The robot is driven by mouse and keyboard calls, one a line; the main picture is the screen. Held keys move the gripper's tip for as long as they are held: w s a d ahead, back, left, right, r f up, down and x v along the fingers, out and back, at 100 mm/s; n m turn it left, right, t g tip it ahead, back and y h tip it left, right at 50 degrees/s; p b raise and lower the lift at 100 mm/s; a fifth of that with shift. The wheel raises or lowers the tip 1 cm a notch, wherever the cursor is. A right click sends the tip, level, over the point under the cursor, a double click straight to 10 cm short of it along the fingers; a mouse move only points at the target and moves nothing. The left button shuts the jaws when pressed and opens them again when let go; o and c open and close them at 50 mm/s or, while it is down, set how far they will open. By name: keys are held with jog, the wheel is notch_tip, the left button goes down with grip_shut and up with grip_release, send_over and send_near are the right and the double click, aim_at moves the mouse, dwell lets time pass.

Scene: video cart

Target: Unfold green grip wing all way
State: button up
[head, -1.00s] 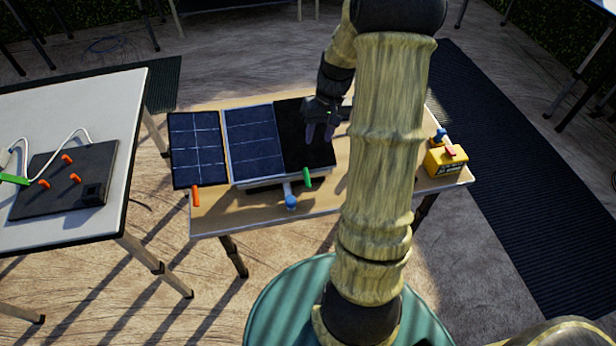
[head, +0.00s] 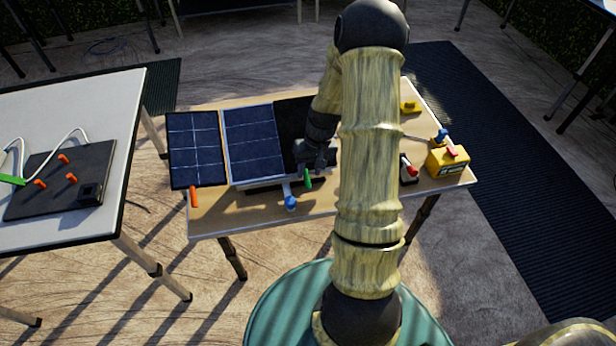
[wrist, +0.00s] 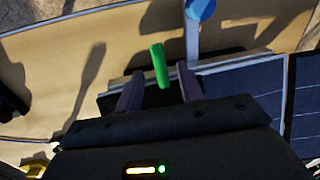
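The green grip (head: 308,179) sticks out at the front edge of the dark wing panel (head: 290,117), right of the blue-ended handle (head: 291,202). My gripper (head: 311,160) is low over the panel's front part, just behind the green grip. In the wrist view the green grip (wrist: 159,65) stands between the two open fingers of my gripper (wrist: 158,85), with a gap on each side. The wing lies folded over beside the blue panel with grid lines (head: 252,142). Much of the wing is hidden by my arm.
An outer blue panel (head: 195,150) with an orange grip (head: 194,197) lies at the left. A yellow box (head: 447,160), a red-handled switch (head: 408,170) and a yellow piece (head: 409,107) are on the right of the table. The front table edge (head: 260,228) is close.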

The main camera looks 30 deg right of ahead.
aim_at(307, 178)
jog(key=f, duration=0.3)
jog(key=shift+a+f, duration=0.15)
jog(key=shift+a, duration=0.15)
jog(key=c, duration=0.8)
jog(key=shift+w, duration=0.1)
